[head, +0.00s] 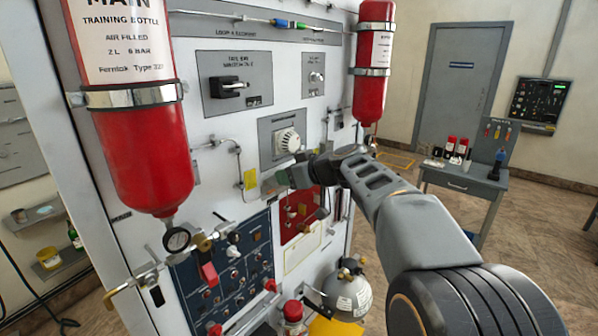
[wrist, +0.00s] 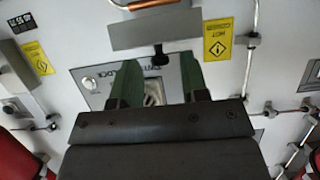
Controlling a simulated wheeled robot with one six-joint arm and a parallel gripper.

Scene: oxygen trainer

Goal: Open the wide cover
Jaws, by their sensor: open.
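My gripper (head: 286,178) is in front of the white panel wall, just below the white dial, partly hidden by my own arm. In the wrist view its two green fingers (wrist: 160,72) are apart, with nothing held between them. Behind and between them is a grey labelled plate (wrist: 97,84) with a small metal fitting (wrist: 153,92), partly hidden by the fingers. A grey box-like part (wrist: 150,30) with a small black knob (wrist: 160,58) lies just beyond the fingertips. I cannot tell for certain which part is the wide cover. Contact cannot be made out.
Two red bottles (head: 140,145) (head: 372,75) flank the wall. A white dial (head: 288,140) and a yellow label (head: 250,180) are close by the gripper. A blue switch panel (head: 222,270) and grey cylinder (head: 347,293) are below. Thin pipes (wrist: 252,70) run along the wall.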

